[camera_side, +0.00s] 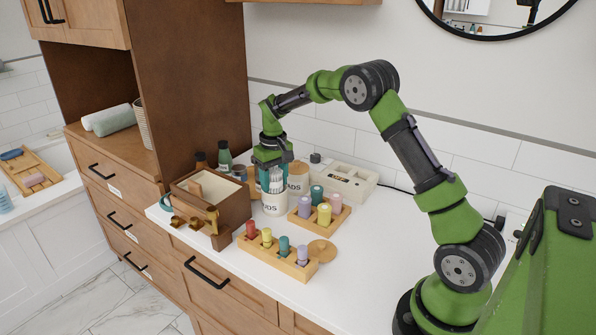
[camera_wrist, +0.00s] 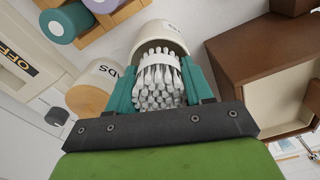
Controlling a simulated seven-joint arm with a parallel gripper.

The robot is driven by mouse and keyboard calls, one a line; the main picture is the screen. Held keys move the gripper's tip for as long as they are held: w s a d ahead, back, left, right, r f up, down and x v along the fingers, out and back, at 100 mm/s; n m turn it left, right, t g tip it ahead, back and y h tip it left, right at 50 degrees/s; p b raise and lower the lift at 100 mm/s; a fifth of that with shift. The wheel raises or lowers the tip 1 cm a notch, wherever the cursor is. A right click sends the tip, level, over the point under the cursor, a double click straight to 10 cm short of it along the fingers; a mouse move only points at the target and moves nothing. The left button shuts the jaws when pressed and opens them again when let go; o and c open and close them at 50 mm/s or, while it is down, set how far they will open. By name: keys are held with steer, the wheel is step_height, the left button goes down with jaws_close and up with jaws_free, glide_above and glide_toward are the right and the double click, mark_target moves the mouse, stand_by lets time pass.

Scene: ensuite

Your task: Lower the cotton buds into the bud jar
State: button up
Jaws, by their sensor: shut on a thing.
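My gripper (camera_side: 271,188) points down, its teal fingers shut on a bundle of white cotton buds (camera_wrist: 158,80). A pale band wraps the bundle. The fingers hide part of the rim, so I cannot tell how far the buds are inside.
A second white jar (camera_side: 298,178) with a wooden lid stands close behind. A brown wooden box (camera_side: 212,203) is just left. Wooden racks of coloured pegs (camera_side: 278,262) and a round wooden disc (camera_side: 322,250) lie in front and right. A cream box (camera_side: 345,183) stands behind.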

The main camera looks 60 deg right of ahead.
mark_target(277, 173)
steer(key=shift+s+a+f, duration=0.1)
steer(key=shift+s+f, duration=0.05)
steer(key=shift+f, duration=0.35)
steer(key=shift+s+a+f, duration=0.1)
steer(key=shift+s+f, duration=0.05)
steer(key=shift+f, duration=0.35)
steer(key=o, duration=1)
steer(key=shift+r, duration=0.1)
steer(key=shift+o, duration=0.5)
step_height(277, 173, up, 18)
steer(key=shift+d+r, duration=0.15)
steer(key=s+a+t+y, duration=0.1)
steer(key=s+a+t, duration=0.2)
steer(key=s+a, duration=0.5)
steer(key=s+a+t+y, duration=0.1)
steer(key=s+a+t, duration=0.2)
steer(key=s+a, duration=0.6)
steer(key=s, duration=0.8)
steer(key=shift+s+t, duration=0.35)
steer(key=shift+t, duration=0.05)
